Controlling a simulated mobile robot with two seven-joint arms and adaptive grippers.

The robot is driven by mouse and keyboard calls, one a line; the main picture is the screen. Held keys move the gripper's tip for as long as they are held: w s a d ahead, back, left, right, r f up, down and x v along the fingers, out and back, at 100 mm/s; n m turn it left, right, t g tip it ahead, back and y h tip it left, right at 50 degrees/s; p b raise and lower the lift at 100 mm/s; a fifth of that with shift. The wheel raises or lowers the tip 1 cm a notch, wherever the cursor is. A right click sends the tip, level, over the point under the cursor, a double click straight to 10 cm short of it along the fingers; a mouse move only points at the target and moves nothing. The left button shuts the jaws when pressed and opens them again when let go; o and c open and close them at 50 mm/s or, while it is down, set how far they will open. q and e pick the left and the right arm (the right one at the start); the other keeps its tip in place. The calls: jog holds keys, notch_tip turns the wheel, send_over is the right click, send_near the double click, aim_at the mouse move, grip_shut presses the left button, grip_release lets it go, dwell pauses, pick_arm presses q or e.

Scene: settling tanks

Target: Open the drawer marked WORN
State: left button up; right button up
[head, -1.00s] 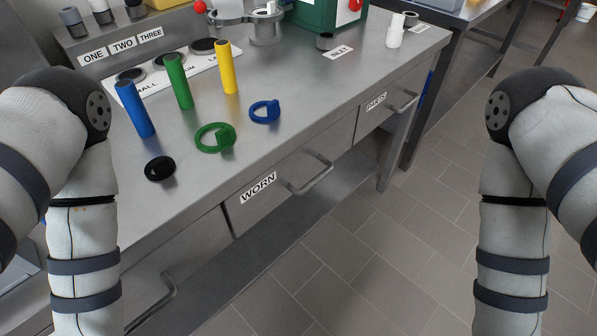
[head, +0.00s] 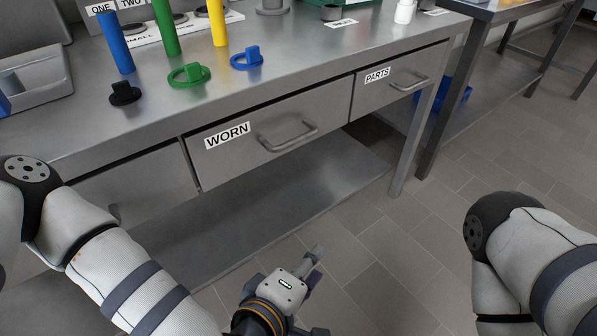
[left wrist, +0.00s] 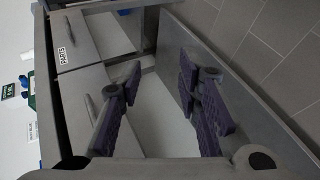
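The WORN drawer (head: 235,160) is a grey metal front under the bench top, with a white WORN label (head: 228,135) and a bar handle (head: 289,136). It looks shut, roughly level with its neighbours. My left gripper (head: 314,288) is in front of the bench, below and nearer than the handle, and touches nothing visible. In the left wrist view its two purple-padded fingers (left wrist: 160,100) are wide apart and empty. A drawer handle (left wrist: 91,108) there lies left of the fingers. My right gripper is out of view.
The PARTS drawer (head: 398,82) is to the right, and another drawer (head: 140,187) to the left. A lower shelf (head: 290,203) runs beneath. Coloured posts, such as the green one (head: 165,28), and rings (head: 189,76) stand on the bench. Floor (head: 400,250) in front is clear.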

pick_arm(q)
jog(key=w+a+r+n+t+y+b, duration=0.1)
jog(key=w+a+r+n+t, duration=0.2)
jog(key=w, duration=0.4)
jog(key=n+t+y+b, duration=0.1)
jog(key=n+t+y, duration=0.1)
jog(key=n+t, duration=0.15)
send_near(295, 143)
jog(key=shift+n+g, duration=0.25)
jog(key=shift+g, duration=0.1)
jog(key=x, duration=0.3)
jog(key=b+x, duration=0.1)
jog(key=x, duration=0.7)
jog(key=shift+w+r, duration=0.2)
jog(key=shift+r, duration=0.1)
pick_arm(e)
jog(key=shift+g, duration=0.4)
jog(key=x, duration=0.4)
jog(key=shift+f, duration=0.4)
pick_arm(q)
jog(key=shift+c, duration=0.2)
grip_shut()
